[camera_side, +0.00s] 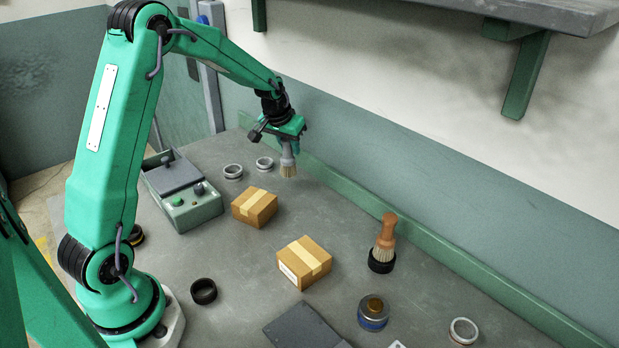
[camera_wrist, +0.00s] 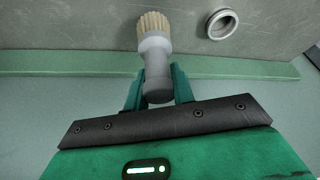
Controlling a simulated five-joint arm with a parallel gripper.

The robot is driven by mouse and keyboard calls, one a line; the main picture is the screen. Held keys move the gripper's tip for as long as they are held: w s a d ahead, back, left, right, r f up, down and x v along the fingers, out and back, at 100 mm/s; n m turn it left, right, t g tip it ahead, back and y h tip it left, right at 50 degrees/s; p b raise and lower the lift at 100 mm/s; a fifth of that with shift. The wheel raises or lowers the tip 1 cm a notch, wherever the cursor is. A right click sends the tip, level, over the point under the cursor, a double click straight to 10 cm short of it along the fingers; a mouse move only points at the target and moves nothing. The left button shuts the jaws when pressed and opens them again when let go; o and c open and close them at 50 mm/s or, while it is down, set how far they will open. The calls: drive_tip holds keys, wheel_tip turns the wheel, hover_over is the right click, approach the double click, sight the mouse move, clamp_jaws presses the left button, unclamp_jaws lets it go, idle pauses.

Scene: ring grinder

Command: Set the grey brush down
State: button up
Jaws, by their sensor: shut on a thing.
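The grey brush (camera_side: 288,162) hangs from my gripper (camera_side: 289,138) in the side view, bristles pointing down, near the green edge strip at the back of the table. In the wrist view the grey brush (camera_wrist: 155,58) sits between the two green fingers of my gripper (camera_wrist: 157,88), which are shut on its handle. The bristles appear to be just above or at the tabletop; I cannot tell whether they touch it.
Two light rings (camera_side: 233,171) and (camera_side: 264,163) lie left of the brush. Two cardboard boxes (camera_side: 254,207) and (camera_side: 305,262) stand nearer. A brown-handled brush (camera_side: 386,235) stands upright in a black ring (camera_side: 381,262). A grinder box (camera_side: 190,203) is at left.

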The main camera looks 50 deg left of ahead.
sight(289, 157)
drive_tip(key=shift+f, duration=1.95)
drive_tip(key=shift+f, duration=0.15)
drive_tip(key=o, duration=1)
drive_tip(key=shift+v, duration=1.05)
drive_tip(key=v, duration=1)
drive_tip(key=shift+w, duration=0.1)
